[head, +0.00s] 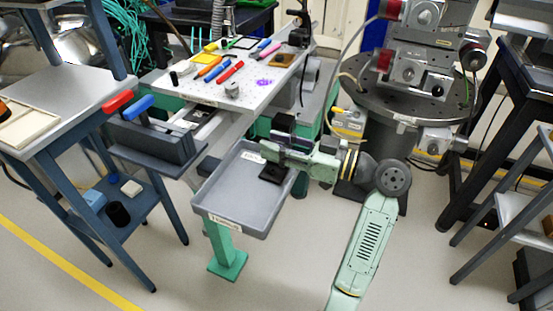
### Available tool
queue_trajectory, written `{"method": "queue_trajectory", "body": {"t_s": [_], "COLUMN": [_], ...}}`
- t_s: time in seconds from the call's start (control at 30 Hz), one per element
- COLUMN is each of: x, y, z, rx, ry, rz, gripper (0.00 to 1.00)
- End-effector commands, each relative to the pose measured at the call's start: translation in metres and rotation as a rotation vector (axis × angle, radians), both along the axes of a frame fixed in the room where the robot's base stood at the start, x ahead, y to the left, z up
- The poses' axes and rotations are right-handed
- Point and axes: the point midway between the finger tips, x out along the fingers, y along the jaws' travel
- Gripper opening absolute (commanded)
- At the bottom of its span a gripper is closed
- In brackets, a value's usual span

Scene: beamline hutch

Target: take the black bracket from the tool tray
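The grey tool tray (232,192) stands on a green post in the middle of the head view. The black bracket (272,174) is a small dark flat-looking piece near the tray's right wall. My gripper (275,149) reaches in from the right and points left, over the tray's back right edge and just behind and above the bracket in the picture. Its fingers are small and dark here, so I cannot tell how far apart they are. No object shows between them. I cannot tell whether the gripper touches the bracket.
A white perforated table (207,92) with coloured pens and small parts stands behind the tray. A blue-grey bench (62,118) and a dark box with red and blue handles (152,135) are at left. A round instrument stage (400,100) is at back right. Floor in front is clear.

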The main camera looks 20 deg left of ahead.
Motion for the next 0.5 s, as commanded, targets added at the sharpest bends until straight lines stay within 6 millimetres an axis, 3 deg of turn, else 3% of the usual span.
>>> {"method": "queue_trajectory", "body": {"t_s": [0.07, 0.5], "x": [0.0001, 0.0001], "y": [-0.0003, -0.0005], "z": [-0.0003, -0.0003], "rx": [0.0, 0.0], "ry": [0.0, 0.001], "rz": [0.0, 0.0], "gripper": [0.32, 0.02]}}
